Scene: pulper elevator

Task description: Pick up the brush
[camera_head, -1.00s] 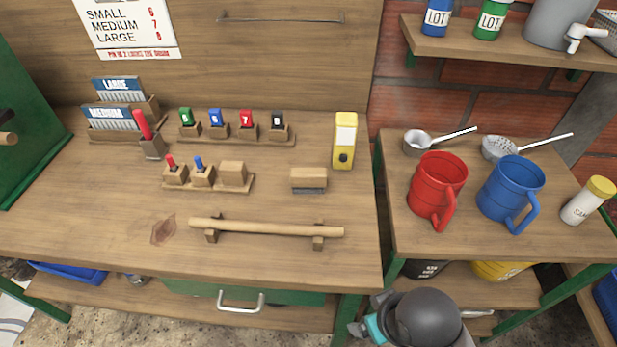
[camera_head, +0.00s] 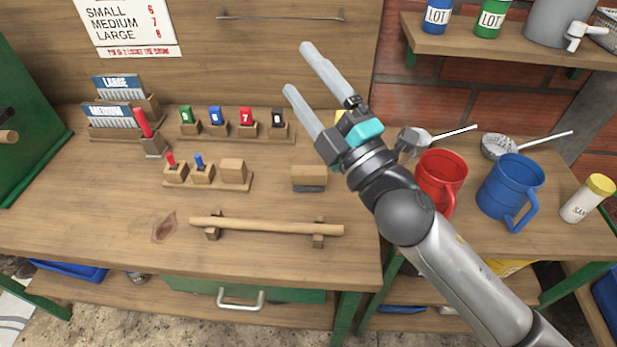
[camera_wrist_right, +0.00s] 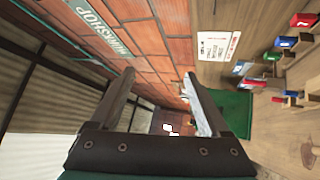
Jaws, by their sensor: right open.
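The brush (camera_head: 309,178) is a small wooden block with dark bristles underneath. It lies on the right part of the workbench (camera_head: 100,210), behind the wooden rod, in the head view. My right gripper (camera_head: 296,68) is open and empty, raised above the back right of the bench, its fingers pointing up and left. It is apart from the brush. In the right wrist view its two fingers (camera_wrist_right: 160,82) stand wide apart with nothing between them, and the brush is not seen there. My left gripper is not in view.
A wooden rod (camera_head: 265,226) rests on two supports in front of the brush. Coloured tags (camera_head: 246,118) stand in blocks behind. A red mug (camera_head: 440,175) and a blue mug (camera_head: 510,188) stand on the right table. My arm hides most of the yellow box (camera_head: 339,115).

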